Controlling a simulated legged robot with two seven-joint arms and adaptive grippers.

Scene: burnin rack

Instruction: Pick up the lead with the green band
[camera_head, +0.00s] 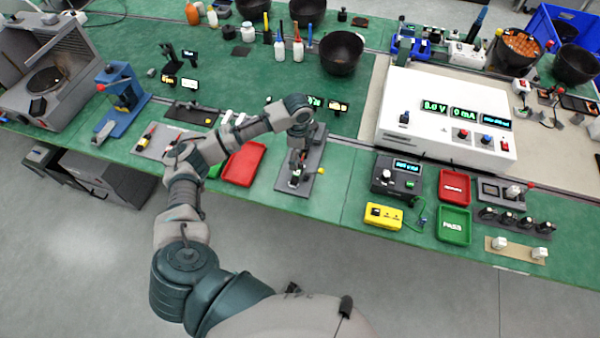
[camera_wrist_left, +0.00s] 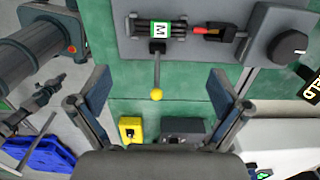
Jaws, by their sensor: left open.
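I cannot clearly make out a lead with a green band. In the head view, a thin dark lead (camera_head: 411,227) with a small green piece (camera_head: 422,220) lies right of the yellow box (camera_head: 383,216); the detail is too small to tell whether that is the band. My left gripper (camera_head: 298,150) is over the dark clamp fixture (camera_head: 311,160), well left of the yellow box. In the left wrist view its jaws (camera_wrist_left: 158,92) stand wide apart and empty. Between them shows the fixture's lever with a yellow knob (camera_wrist_left: 156,94). My right gripper is not in view.
A dark grey meter (camera_head: 397,178) sits behind the yellow box. The large white power unit (camera_head: 445,120) stands behind that. A red tray (camera_head: 454,187) and a green PASS tray (camera_head: 454,224) are to the right. Some bare green bench (camera_head: 345,190) lies right of the fixture.

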